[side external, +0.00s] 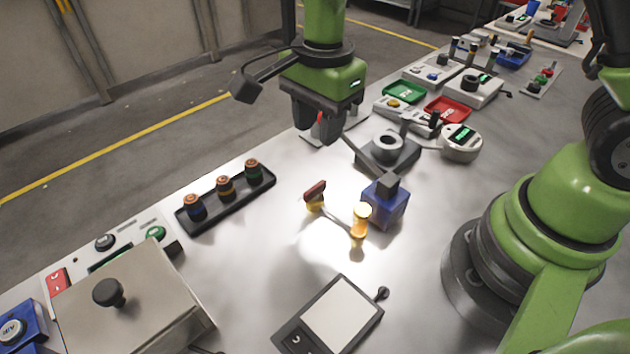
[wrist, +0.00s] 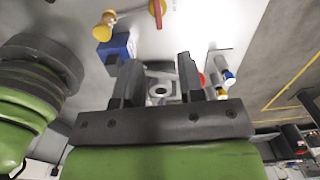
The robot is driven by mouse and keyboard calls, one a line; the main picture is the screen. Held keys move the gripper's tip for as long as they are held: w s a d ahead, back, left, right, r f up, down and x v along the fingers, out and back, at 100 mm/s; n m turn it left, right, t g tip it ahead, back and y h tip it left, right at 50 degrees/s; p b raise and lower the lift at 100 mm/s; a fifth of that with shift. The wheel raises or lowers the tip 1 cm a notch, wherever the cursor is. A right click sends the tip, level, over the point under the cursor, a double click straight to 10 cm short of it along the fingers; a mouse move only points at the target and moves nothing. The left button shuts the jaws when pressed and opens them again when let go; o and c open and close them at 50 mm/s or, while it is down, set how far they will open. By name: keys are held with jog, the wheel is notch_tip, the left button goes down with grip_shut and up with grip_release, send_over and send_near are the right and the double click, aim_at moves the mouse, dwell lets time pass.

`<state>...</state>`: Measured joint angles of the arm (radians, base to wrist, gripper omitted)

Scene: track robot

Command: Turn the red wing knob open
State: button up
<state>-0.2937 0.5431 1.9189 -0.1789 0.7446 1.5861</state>
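The dark red wing knob (side external: 315,189) sits on a brass valve body near the middle of the bench; a thin metal bar runs from it towards a brass fitting (side external: 360,215). In the wrist view the knob (wrist: 157,9) is cut by the top edge, with the yellow-looking brass fitting (wrist: 104,26) to its left. My gripper (side external: 319,138) is above and behind the knob, pointing down, clear of it. In the wrist view my gripper (wrist: 157,63) has its fingers wide apart with nothing held.
A blue block (side external: 385,204) stands right of the knob, a grey ring fixture (side external: 388,148) behind it. A black tray of small cylinders (side external: 226,198) lies left, a tablet-like panel (side external: 330,315) in front. Another small red part (side external: 320,119) shows near my fingers.

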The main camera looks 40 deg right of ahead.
aim_at(315, 187)
jog(key=shift+m, duration=0.4)
jog(key=f, duration=1.2)
jog(key=shift+w+a, duration=0.1)
jog(key=shift+a, duration=0.15)
grip_shut()
